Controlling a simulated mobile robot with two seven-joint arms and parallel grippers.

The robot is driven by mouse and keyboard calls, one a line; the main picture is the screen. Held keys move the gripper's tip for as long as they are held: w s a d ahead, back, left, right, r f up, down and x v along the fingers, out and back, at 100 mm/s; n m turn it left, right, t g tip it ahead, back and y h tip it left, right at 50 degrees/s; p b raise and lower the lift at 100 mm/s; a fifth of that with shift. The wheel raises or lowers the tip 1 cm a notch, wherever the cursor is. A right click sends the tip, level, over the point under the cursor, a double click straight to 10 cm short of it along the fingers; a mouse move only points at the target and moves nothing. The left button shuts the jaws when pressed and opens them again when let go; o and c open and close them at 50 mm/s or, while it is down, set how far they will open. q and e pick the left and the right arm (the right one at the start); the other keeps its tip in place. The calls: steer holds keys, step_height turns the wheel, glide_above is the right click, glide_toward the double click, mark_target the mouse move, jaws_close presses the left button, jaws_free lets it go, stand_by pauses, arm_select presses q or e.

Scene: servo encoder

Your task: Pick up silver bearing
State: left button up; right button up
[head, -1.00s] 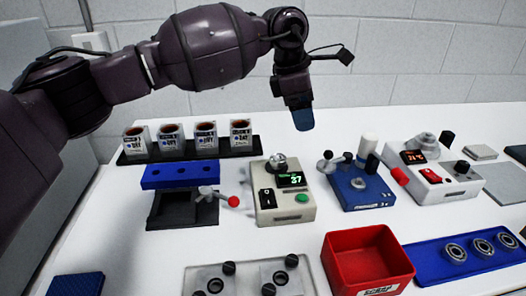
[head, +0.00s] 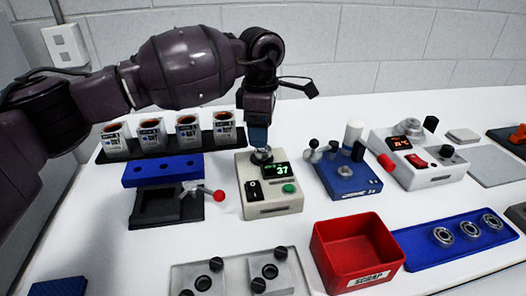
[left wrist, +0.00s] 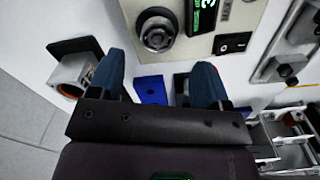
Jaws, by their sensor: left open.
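Three silver bearings lie in a row on the blue tray (head: 412,249) at the right; the nearest bearing (head: 443,237) is at the left end. A round silver part (head: 262,156) sits on top of the beige device (head: 272,208) with a green display; it shows as a ringed disc in the left wrist view (left wrist: 157,30). I cannot tell whether it is a bearing. My left gripper (head: 258,146) points down at this part, with its blue fingers open. In the left wrist view its fingers (left wrist: 161,60) are spread apart, with nothing seen held. My right gripper is out of view.
A red scrap bin (head: 355,250) stands left of the blue tray. A blue device (head: 345,180) with upright posts and a white device (head: 418,160) stand to the right. A black rack of cups (head: 170,140) and a blue-topped fixture (head: 163,172) are at the left.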

arm_select(q)
steer(key=f, duration=0.3)
steer(key=f+b, duration=0.1)
steer(key=f, duration=0.1)
steer(key=shift+w+d, duration=0.2)
steer(key=shift+d, duration=0.05)
steer(key=shift+s+r, duration=0.1)
steer(key=shift+r, duration=0.05)
steer(key=c, duration=1.1)
steer(key=shift+r, duration=0.1)
